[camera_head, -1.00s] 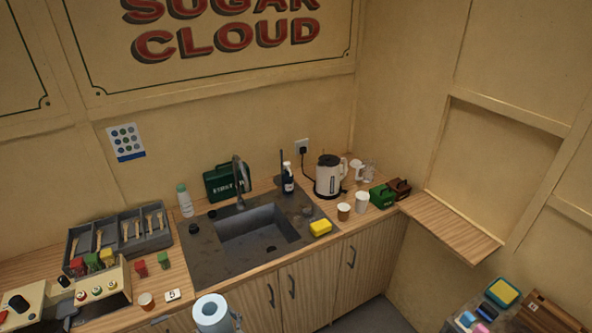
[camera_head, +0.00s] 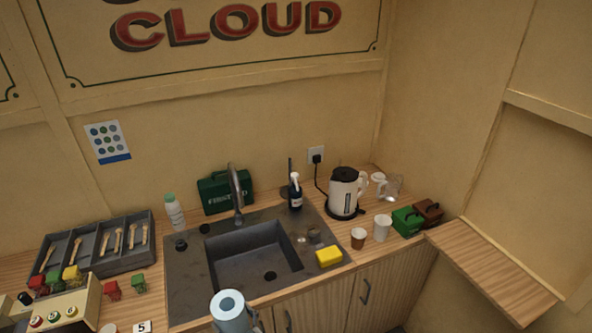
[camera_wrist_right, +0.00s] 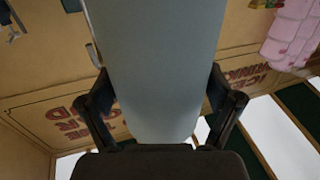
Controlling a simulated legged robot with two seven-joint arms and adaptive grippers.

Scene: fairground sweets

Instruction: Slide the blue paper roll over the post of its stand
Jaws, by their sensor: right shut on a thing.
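The pale blue paper roll (camera_head: 230,313) stands roughly upright at the bottom edge of the head view, its hollow core facing up. My right gripper (camera_wrist_right: 158,82) is shut on the roll, one dark finger on each side in the wrist view, where the roll (camera_wrist_right: 155,50) fills the middle. In the head view only a little dark part of the gripper shows beside the roll. My left gripper is not in view.
The sink (camera_head: 255,258) and tap (camera_head: 236,190) lie between the roll and the post. The dark soap bottle (camera_head: 295,194) is close beside the post. A green case (camera_head: 214,195), kettle (camera_head: 344,190), yellow sponge (camera_head: 329,256) and cups (camera_head: 382,228) are around the sink.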

